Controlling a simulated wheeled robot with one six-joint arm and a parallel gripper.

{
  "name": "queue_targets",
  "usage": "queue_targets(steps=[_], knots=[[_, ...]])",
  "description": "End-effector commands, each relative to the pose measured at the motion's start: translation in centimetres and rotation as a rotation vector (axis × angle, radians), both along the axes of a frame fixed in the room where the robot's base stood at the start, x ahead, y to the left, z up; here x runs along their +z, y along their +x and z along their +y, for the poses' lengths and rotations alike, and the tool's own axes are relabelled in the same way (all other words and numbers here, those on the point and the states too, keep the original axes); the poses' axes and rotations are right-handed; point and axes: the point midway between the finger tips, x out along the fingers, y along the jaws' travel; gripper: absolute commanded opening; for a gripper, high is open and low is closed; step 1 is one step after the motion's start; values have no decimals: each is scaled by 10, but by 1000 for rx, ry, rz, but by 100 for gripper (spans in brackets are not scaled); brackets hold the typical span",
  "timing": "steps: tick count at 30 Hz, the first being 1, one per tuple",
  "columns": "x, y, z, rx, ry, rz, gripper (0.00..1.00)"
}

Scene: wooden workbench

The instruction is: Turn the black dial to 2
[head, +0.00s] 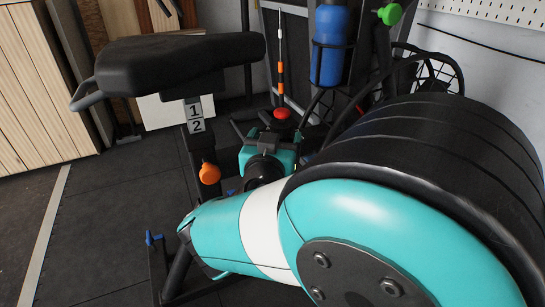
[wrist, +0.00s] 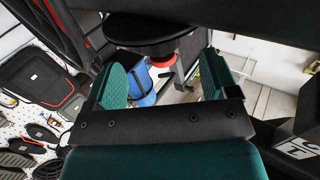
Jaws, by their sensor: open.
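My gripper (head: 267,142) shows in the head view as a small teal and black shape behind my large turquoise arm. In the wrist view my gripper (wrist: 163,72) has its two teal fingers wide apart, with nothing held between them. A round black part (wrist: 150,30), perhaps the black dial, shows beyond the fingers. A red knob (wrist: 167,60) lies beside it; this red knob (head: 282,113) also shows past my gripper in the head view. Plates marked 1 and 2 (head: 195,115) are on the post under the black seat. I cannot make out the dial's pointer or setting.
An orange knob (head: 210,173) sticks out from the post. A blue bottle (head: 330,45) stands in a holder behind. The dark floor (head: 110,215) is open at left.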

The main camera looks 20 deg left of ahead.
Motion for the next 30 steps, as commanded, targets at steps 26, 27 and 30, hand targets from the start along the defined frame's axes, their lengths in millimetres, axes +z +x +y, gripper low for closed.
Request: queue_targets(steps=[26,27,30], knots=[[0,-105,-25,-1,1,0,80],[0,-105,-25,-2,1,0,80],[1,-94,-33,-25,-9,19,80]])
